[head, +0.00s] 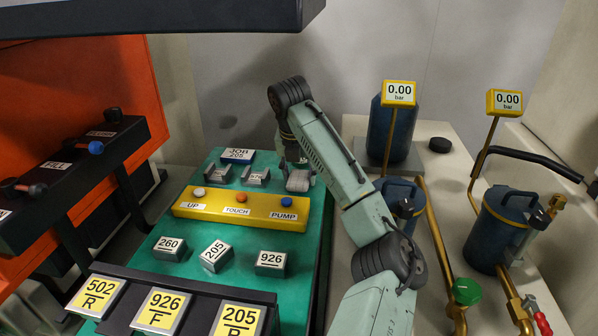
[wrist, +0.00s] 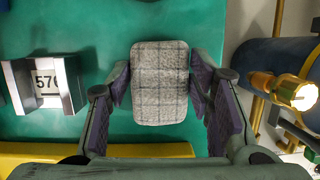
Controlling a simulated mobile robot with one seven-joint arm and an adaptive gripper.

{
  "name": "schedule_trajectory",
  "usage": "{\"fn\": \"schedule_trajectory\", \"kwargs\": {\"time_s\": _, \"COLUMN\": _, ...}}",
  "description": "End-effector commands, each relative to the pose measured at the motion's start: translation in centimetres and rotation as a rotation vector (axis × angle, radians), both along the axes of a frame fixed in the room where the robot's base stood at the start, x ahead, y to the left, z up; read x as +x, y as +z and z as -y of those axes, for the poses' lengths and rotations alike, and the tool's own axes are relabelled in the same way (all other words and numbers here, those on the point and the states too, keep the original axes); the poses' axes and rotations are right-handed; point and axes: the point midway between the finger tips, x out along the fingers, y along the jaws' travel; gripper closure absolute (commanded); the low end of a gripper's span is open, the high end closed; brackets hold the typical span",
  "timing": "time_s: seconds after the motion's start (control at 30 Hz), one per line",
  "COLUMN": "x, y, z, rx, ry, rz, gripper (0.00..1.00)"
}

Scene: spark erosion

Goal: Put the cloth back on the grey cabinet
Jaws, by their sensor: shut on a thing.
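The cloth (wrist: 160,85) is a small grey checked pad with rounded corners, seen in the wrist view. My gripper (wrist: 160,88) is shut on it, with one finger on its left side and one on its right. In the head view the cloth (head: 299,182) shows small and grey beneath my gripper (head: 297,168), over the right part of the green table (head: 308,258). I cannot tell whether it touches the table. A pale grey cabinet top (head: 440,190) lies to the right, partly hidden by my arm.
A yellow button panel (head: 240,209) stands just in front of the cloth. A block marked 57 (wrist: 46,84) is to its left. Blue tanks (head: 390,135), brass pipes and a black disc (head: 440,145) occupy the cabinet top. A dark overhang (head: 150,18) crosses the upper left.

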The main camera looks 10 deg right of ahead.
Motion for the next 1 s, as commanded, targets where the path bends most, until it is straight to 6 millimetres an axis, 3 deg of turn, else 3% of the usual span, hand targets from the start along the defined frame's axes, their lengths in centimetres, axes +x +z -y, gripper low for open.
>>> {"fn": "schedule_trajectory", "kwargs": {"time_s": 0.1, "x": 0.0, "y": -0.4, "z": 0.0, "rx": 0.0, "ry": 0.0, "rz": -0.001, "gripper": 0.99}}
{"fn": "schedule_trajectory", "kwargs": {"time_s": 0.13, "x": 0.0, "y": -0.3, "z": 0.0, "rx": 0.0, "ry": 0.0, "rz": -0.001, "gripper": 0.51}}
{"fn": "schedule_trajectory", "kwargs": {"time_s": 0.3, "x": 0.0, "y": -0.3, "z": 0.0, "rx": 0.0, "ry": 0.0, "rz": -0.001, "gripper": 0.39}}
{"fn": "schedule_trajectory", "kwargs": {"time_s": 0.4, "x": 0.0, "y": -0.3, "z": 0.0, "rx": 0.0, "ry": 0.0, "rz": -0.001, "gripper": 0.33}}
{"fn": "schedule_trajectory", "kwargs": {"time_s": 0.73, "x": 0.0, "y": 0.0, "z": 0.0, "rx": -0.001, "ry": 0.0, "rz": 0.0, "gripper": 0.32}}
{"fn": "schedule_trajectory", "kwargs": {"time_s": 0.87, "x": -0.2, "y": 1.0, "z": -0.1, "rx": -0.003, "ry": 0.0, "rz": 0.001, "gripper": 0.32}}
{"fn": "schedule_trajectory", "kwargs": {"time_s": 1.0, "x": -0.9, "y": 3.8, "z": -0.4, "rx": -0.006, "ry": 0.0, "rz": 0.004, "gripper": 0.32}}
